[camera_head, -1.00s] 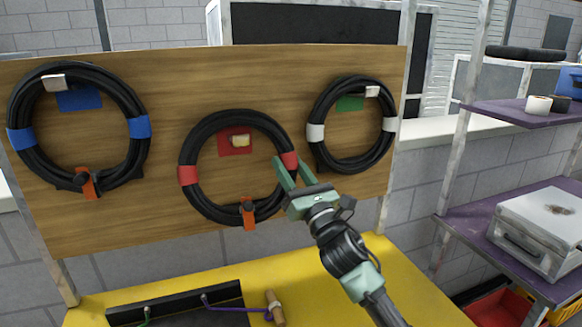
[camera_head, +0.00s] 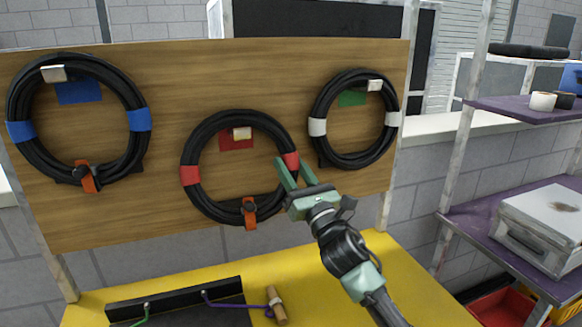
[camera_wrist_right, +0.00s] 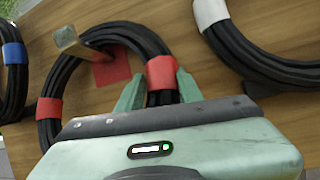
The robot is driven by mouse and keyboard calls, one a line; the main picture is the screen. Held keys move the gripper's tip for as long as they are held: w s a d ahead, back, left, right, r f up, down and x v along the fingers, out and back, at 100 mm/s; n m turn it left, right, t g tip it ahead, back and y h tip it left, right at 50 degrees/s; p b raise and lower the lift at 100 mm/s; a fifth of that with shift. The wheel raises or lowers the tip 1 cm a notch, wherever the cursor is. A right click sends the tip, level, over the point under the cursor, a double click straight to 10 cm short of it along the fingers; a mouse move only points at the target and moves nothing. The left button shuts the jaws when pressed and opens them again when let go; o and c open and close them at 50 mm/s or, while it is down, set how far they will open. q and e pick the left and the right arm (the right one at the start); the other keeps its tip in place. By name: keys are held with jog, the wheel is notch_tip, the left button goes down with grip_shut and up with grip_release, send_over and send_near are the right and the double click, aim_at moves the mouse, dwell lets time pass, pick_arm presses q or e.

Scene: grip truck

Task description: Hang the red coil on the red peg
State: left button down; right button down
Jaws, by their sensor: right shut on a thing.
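The red coil (camera_head: 193,145), a black cable loop with red bands, is upright against the wooden board. My right gripper (camera_head: 287,172) is shut on its right side by a red band, as the right wrist view also shows (camera_wrist_right: 158,92). The red peg (camera_head: 241,133), a pale stub on a red patch (camera_head: 236,144), sticks out through the loop, close under its top inner edge. In the right wrist view the peg (camera_wrist_right: 72,42) projects past the cable. I cannot tell whether the cable touches the peg. An orange strap (camera_head: 250,214) hangs at the coil's bottom. My left gripper is out of view.
A blue-banded coil (camera_head: 20,90) hangs at left and a white-banded coil (camera_head: 318,105) at right on the board (camera_head: 180,75). A yellow table (camera_head: 400,270) is below. Purple shelves (camera_head: 455,225) with a white case (camera_head: 545,228) stand at right.

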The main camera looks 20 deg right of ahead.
jog(key=c, duration=0.9)
grip_release()
jog(key=shift+w+d, duration=0.1)
jog(key=shift+o, duration=0.2)
jog(key=shift+w+f, duration=0.1)
